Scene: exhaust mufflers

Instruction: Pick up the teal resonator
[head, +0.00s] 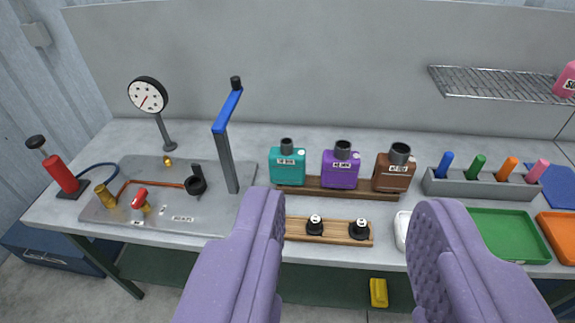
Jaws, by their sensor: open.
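The teal resonator (288,165) is a small teal box with a dark neck on top and a white label on its front. It stands upright at the left end of a wooden rack (340,190) on the workbench. A purple one (341,170) and a brown one (393,174) stand to its right on the same rack. My gripper (347,222) shows as two purple padded fingers in the foreground. They are wide apart with nothing held between them. The teal resonator is farther off, beyond the left fingertip and untouched.
A metal plate (218,222) with fittings, a blue-handled lever post (228,120) and a gauge (148,96) is at left. A wooden strip (336,231) with two black knobs lies in front of the rack. A grey holder (470,186), green tray (505,231) and wire shelf (500,84) are at right.

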